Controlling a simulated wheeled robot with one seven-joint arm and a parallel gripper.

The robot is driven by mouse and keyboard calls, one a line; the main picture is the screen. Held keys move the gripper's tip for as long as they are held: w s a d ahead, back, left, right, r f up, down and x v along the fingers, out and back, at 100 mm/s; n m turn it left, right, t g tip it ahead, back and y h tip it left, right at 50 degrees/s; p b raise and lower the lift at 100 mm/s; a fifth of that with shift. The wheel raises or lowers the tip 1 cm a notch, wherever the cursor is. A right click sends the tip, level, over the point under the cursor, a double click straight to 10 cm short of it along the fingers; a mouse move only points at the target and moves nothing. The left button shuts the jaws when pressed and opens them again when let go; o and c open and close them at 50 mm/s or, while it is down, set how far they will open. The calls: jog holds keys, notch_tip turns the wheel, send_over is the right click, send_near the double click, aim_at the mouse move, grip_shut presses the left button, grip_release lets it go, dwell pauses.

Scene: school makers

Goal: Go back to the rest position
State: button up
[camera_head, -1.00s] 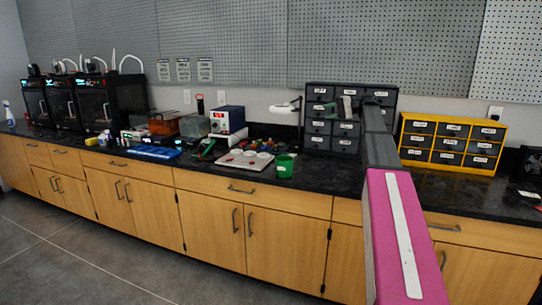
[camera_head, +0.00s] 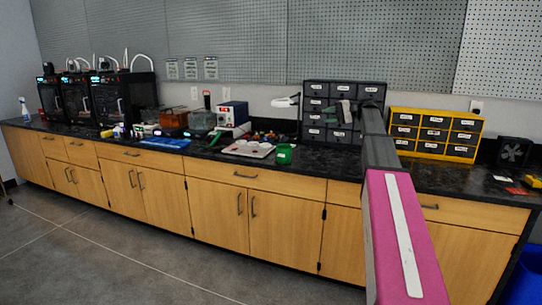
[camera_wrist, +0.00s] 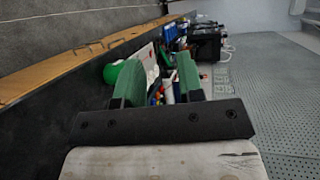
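My gripper (camera_wrist: 160,72) shows in the wrist view with its two green fingers apart and nothing held between them. Its fingers lie sideways along the counter in that picture. In the head view my pink and grey arm stretches forward over the counter, and the gripper (camera_head: 346,110) appears small in front of the dark drawer cabinet (camera_head: 316,88).
The black counter (camera_head: 300,164) has wooden cupboards below. On it stand black printers (camera_head: 125,98), a white tray (camera_head: 247,149), a green cup (camera_head: 284,154), a yellow drawer unit (camera_head: 435,132) and a small fan (camera_head: 514,152). A blue bin (camera_head: 525,275) is at lower right. The grey floor (camera_head: 110,265) is clear.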

jog(key=s+a+f+m+h, duration=0.1)
jog(key=s+a+f+h, duration=0.2)
jog(key=f, duration=0.7)
jog(key=s+a+f+h, duration=0.15)
jog(key=s+f, duration=0.35)
jog(key=f, duration=0.6)
jog(key=s+a+f+m+h, duration=0.1)
jog(key=s+a+f+h, duration=0.2)
jog(key=f, duration=0.7)
jog(key=s+d+f+n+h, duration=0.1)
jog(key=s+f+n+h, duration=0.2)
jog(key=s+f, duration=1.6)
jog(key=s+h, duration=0.3)
jog(key=h, duration=0.1)
jog(key=shift+s+d+f+h, duration=0.3)
jog(key=shift+s+d+h, duration=0.05)
jog(key=shift+d, duration=0.05)
